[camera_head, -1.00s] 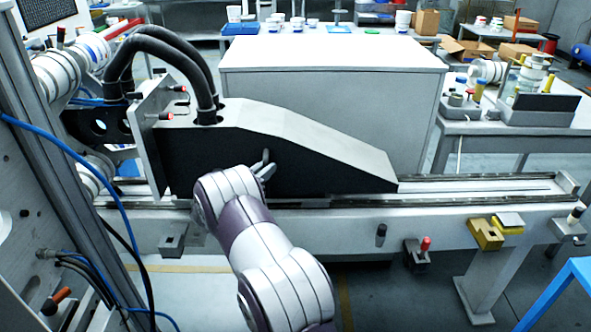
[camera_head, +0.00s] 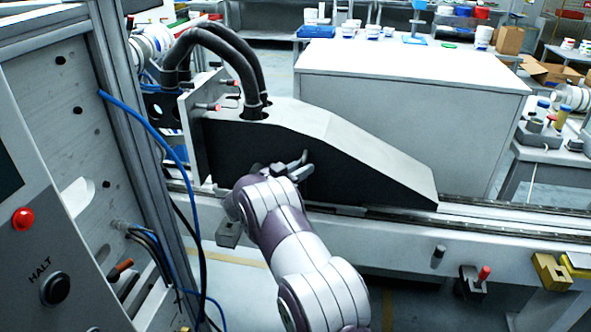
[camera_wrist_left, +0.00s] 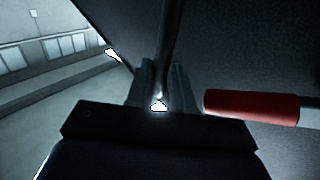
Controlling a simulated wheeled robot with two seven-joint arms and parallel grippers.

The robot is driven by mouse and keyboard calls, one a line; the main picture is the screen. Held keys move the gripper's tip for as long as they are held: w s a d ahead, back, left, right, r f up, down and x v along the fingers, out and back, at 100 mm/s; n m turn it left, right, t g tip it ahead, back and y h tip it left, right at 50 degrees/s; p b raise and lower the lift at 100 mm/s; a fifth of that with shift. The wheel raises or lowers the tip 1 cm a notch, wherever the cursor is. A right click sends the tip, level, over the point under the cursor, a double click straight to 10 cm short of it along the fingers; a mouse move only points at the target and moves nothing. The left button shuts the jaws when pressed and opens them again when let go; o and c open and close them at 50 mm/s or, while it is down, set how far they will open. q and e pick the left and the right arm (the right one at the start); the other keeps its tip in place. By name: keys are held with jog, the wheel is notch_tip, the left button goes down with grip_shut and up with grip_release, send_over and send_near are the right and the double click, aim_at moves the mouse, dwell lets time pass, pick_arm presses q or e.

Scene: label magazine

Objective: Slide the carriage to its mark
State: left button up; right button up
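The carriage (camera_head: 310,160) is a dark wedge-shaped housing with a pale sloping top. It sits on the long rail (camera_head: 490,221) in the head view, with an upright end plate and two black hoses at its left end. My left gripper (camera_head: 288,166) is at a small bar handle on the carriage's front face. In the left wrist view its fingers (camera_wrist_left: 160,88) stand on both sides of the dark handle bar (camera_wrist_left: 168,45) and look closed on it. The contact is dim. I cannot make out the carriage's mark. My right gripper is not in view.
A machine column with a HALT panel (camera_head: 42,262) stands at the left. A red-topped pin (camera_head: 483,275) and a yellow block (camera_head: 550,272) are on the rail's front at the right. A red grip (camera_wrist_left: 250,106) lies beside my fingers in the wrist view.

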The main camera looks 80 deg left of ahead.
pick_arm(q)
jog(key=shift+o, duration=1.1)
jog(key=shift+w+a+r, duration=0.25)
jog(key=shift+w+r, duration=0.05)
jog(key=shift+r, duration=0.05)
jog(key=shift+s, duration=0.15)
jog(key=b+v, duration=0.1)
jog(key=v, duration=1.1)
jog(key=shift+d+f, duration=0.35)
